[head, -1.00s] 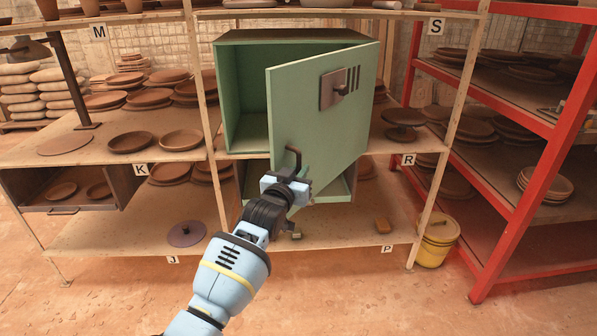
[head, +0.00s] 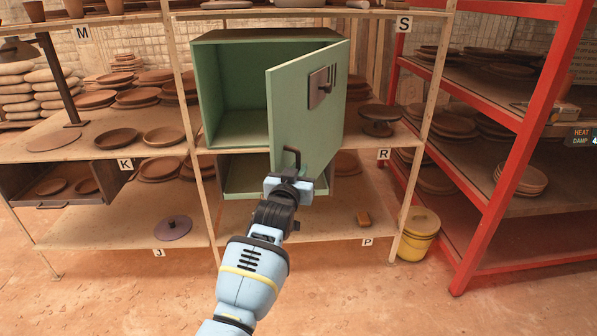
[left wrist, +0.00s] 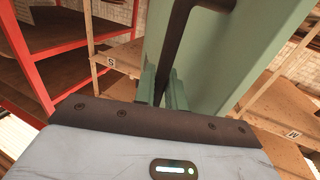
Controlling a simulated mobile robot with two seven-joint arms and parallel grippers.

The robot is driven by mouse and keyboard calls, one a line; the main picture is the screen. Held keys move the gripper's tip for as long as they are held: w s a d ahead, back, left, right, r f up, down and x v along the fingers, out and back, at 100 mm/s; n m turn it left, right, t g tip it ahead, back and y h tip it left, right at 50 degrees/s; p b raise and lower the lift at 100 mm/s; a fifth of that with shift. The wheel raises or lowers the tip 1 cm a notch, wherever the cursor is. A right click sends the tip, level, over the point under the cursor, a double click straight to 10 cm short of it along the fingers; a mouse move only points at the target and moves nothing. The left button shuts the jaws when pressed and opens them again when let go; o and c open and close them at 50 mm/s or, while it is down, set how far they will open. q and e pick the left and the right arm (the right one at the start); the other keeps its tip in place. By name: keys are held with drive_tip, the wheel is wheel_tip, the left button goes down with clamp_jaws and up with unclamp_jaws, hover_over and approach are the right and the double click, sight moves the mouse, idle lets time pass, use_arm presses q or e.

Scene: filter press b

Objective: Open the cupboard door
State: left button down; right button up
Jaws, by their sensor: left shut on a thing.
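The green cupboard (head: 218,95) stands on the middle shelf. Its door (head: 300,115) is hinged at the right and stands open, swung well out toward me; the visible inside looks empty. A dark latch plate with a knob (head: 322,87) is on the door's outer face. A black bar handle (head: 292,156) is near the door's lower free edge. My left gripper (head: 295,178) is shut on this handle. In the left wrist view the dark handle (left wrist: 181,35) runs down between the fingers (left wrist: 163,92), beside the green door (left wrist: 226,50). My right gripper is out of view.
A red rack (head: 505,190) stands at the right, with a yellow bucket (head: 417,245) beside it. Wooden shelves (head: 95,225) hold several clay plates. The floor in front is clear.

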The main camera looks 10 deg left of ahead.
use_arm(q)
drive_tip(key=shift+d, duration=0.2)
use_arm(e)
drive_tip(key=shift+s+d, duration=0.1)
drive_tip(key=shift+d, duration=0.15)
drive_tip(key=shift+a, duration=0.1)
use_arm(q)
drive_tip(key=c, duration=1.8)
unclamp_jaws()
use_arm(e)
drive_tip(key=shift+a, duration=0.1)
